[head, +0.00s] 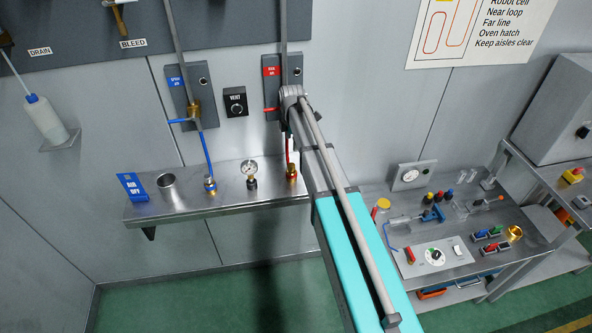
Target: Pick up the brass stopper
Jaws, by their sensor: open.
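I cannot tell for sure which item is the brass stopper. A shiny brass piece (514,233) sits at the right side of the right-hand metal bench. A brass fitting with a red top (292,172) stands on the wall shelf below the red hose, close to my arm. Another brass fitting with a blue band (210,186) stands on the shelf below the blue hose. My teal and grey arm rises from the bottom of the head view toward the red-labelled wall panel. My gripper does not show; it is hidden behind the arm or out of frame.
The metal wall shelf (235,199) also carries a steel cup (167,187), a gauge (250,174) and a blue sign (133,187). The right-hand bench (480,265) is crowded with small parts and a control panel (436,257). A grey cabinet (560,105) stands far right.

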